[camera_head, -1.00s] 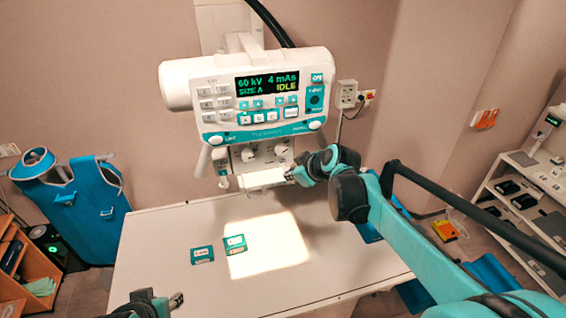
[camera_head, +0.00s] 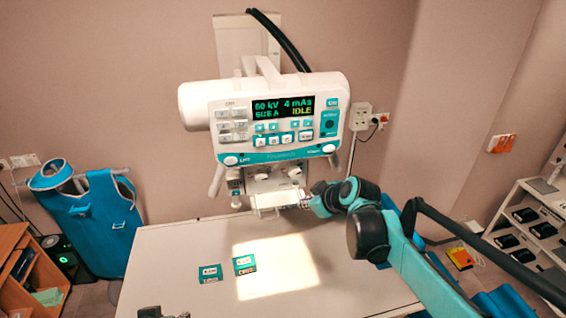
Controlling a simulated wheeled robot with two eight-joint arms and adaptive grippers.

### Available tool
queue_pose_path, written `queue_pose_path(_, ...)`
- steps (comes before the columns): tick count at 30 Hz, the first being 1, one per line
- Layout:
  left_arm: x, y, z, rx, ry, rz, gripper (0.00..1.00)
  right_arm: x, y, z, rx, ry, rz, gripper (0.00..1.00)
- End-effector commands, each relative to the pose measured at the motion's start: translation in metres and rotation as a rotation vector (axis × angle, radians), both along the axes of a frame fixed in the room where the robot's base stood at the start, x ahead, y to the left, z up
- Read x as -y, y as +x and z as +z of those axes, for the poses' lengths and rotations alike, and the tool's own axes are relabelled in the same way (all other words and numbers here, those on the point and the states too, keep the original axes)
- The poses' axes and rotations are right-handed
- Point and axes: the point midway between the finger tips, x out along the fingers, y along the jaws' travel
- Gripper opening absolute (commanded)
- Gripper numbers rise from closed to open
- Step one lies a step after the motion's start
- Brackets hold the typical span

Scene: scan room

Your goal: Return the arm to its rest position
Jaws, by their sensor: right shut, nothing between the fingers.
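My right arm (camera_head: 420,250) reaches in from the lower right over the table. Its gripper (camera_head: 305,201) is shut and empty, close to the white collimator box under the X-ray unit (camera_head: 270,118). I cannot tell whether it touches the box. My left gripper (camera_head: 163,313) shows only as a small dark tip at the bottom edge, and the frame cuts off the rest. The unit's screen reads 60 kV, 4 mAs, SIZE A and IDLE.
The white table (camera_head: 165,265) carries two small teal boxes (camera_head: 209,273) (camera_head: 244,264) and a bright light patch. A blue apron (camera_head: 105,220) stands at left beside a wooden shelf (camera_head: 35,270). A white shelf rack (camera_head: 530,225) stands at right.

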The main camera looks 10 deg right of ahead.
Motion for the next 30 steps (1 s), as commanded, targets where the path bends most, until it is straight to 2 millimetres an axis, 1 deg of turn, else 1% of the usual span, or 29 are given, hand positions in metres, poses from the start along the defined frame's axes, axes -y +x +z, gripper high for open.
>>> queue_pose_path(2, 0.000, 0.000, -0.002, 0.000, 0.000, 0.000, 0.40, 0.000, -0.001, -0.002, -0.001, 0.001, -0.002, 0.00)
queue_pose_path(4, 0.000, 0.000, -0.010, 0.000, 0.000, 0.000, 0.40, -0.001, -0.006, -0.010, -0.007, 0.004, -0.008, 0.00)
queue_pose_path(5, 0.000, 0.000, -0.016, 0.000, 0.000, 0.000, 0.40, -0.002, -0.009, -0.016, -0.013, 0.007, -0.015, 0.00)
queue_pose_path(8, 0.000, 0.000, -0.046, 0.000, 0.000, 0.000, 0.40, -0.006, -0.028, -0.047, -0.040, 0.023, -0.049, 0.00)
queue_pose_path(9, 0.000, 0.000, -0.061, 0.000, 0.000, 0.000, 0.40, -0.008, -0.039, -0.063, -0.053, 0.032, -0.069, 0.00)
queue_pose_path(11, 0.000, 0.000, -0.085, 0.000, 0.000, 0.000, 0.40, -0.010, -0.055, -0.090, -0.076, 0.045, -0.105, 0.00)
queue_pose_path(12, 0.000, 0.000, -0.101, 0.000, 0.000, 0.000, 0.40, -0.012, -0.067, -0.107, -0.091, 0.053, -0.129, 0.00)
queue_pose_path(14, 0.000, 0.000, -0.123, 0.000, 0.000, 0.000, 0.40, -0.013, -0.084, -0.133, -0.112, 0.067, -0.167, 0.00)
queue_pose_path(15, 0.000, 0.000, -0.138, 0.000, 0.000, 0.000, 0.40, -0.014, -0.095, -0.150, -0.126, 0.075, -0.194, 0.00)
queue_pose_path(20, 0.000, 0.000, -0.195, 0.000, 0.000, 0.000, 0.40, -0.014, -0.139, -0.220, -0.172, 0.108, -0.300, 0.00)
queue_pose_path(21, 0.000, 0.000, -0.209, 0.000, 0.000, 0.000, 0.40, -0.014, -0.150, -0.238, -0.183, 0.116, -0.328, 0.00)
queue_pose_path(23, 0.000, 0.000, -0.231, 0.000, 0.000, 0.000, 0.40, -0.013, -0.166, -0.266, -0.196, 0.127, -0.370, 0.00)
queue_pose_path(24, 0.000, 0.000, -0.245, 0.000, 0.000, 0.000, 0.40, -0.012, -0.176, -0.285, -0.204, 0.133, -0.398, 0.00)
queue_pose_path(26, 0.000, 0.000, -0.265, 0.000, 0.000, 0.000, 0.40, -0.011, -0.190, -0.311, -0.214, 0.145, -0.440, 0.00)
queue_pose_path(27, 0.000, 0.000, -0.278, 0.000, 0.000, 0.000, 0.40, -0.009, -0.198, -0.328, -0.219, 0.152, -0.466, 0.00)
queue_pose_path(30, 0.000, 0.000, -0.303, 0.000, 0.000, 0.000, 0.40, -0.007, -0.216, -0.363, -0.229, 0.167, -0.524, 0.00)
